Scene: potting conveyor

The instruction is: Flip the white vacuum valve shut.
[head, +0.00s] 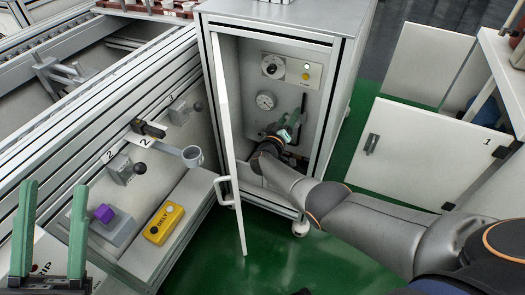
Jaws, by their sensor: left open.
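I cannot clearly make out a white valve; the lower panel is partly hidden by my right gripper and arm. My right gripper (293,119) is inside the cabinet, close to the panel, right of and a little below the gauge. Whether its fingers are open, shut or touching anything is unclear. My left gripper (52,232) is open and empty at the lower left, with its green fingers pointing up, far from the cabinet.
The cabinet door (228,150) stands open toward me, left of my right arm. Green floor lies between.

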